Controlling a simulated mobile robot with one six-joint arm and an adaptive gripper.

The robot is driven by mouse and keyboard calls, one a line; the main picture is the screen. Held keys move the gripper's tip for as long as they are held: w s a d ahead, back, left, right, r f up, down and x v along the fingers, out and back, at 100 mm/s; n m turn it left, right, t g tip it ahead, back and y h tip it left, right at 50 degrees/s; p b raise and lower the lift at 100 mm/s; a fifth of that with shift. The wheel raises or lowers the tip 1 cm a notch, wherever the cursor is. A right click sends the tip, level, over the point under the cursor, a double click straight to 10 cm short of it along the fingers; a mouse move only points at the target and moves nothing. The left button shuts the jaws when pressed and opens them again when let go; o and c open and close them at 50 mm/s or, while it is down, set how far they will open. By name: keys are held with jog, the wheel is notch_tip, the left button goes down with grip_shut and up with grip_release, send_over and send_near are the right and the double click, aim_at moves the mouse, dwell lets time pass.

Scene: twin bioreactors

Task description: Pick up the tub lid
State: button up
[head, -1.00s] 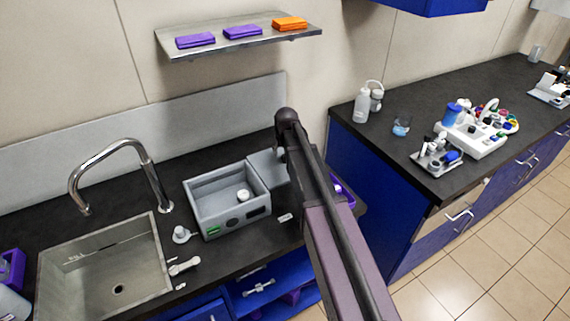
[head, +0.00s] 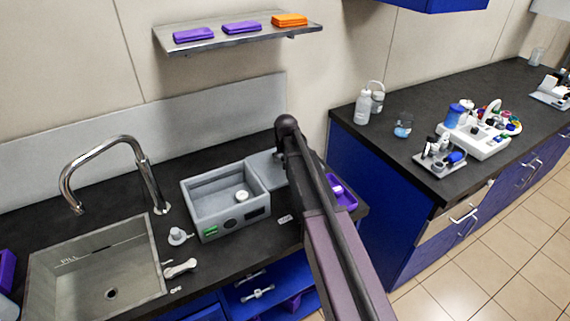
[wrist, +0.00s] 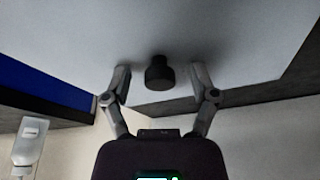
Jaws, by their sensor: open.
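The tub lid (wrist: 225,45) is a flat pale grey plate with a round black knob (wrist: 159,73) in the wrist view. My gripper (wrist: 160,78) is open, with one finger on each side of the knob and a gap visible on both sides. In the head view, the lid (head: 266,164) shows beside the right side of the grey tub (head: 212,208), partly covered by my arm. My gripper is mostly hidden behind the arm there. The tub is open, with a small white round item (head: 242,195) inside.
A steel sink (head: 75,275) with a tall tap (head: 105,145) is left of the tub. A shelf (head: 240,38) with purple and orange boxes hangs above. A purple tray (head: 345,190) is right of my arm. Small white parts (head: 180,268) lie before the tub.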

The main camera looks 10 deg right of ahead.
grip_shut()
dwell(0.3)
jog(key=shift+r, duration=0.2)
notch_tip(320, 180, up, 10)
jog(key=p, duration=1)
jog(key=shift+f, duration=0.2)
dwell(0.6)
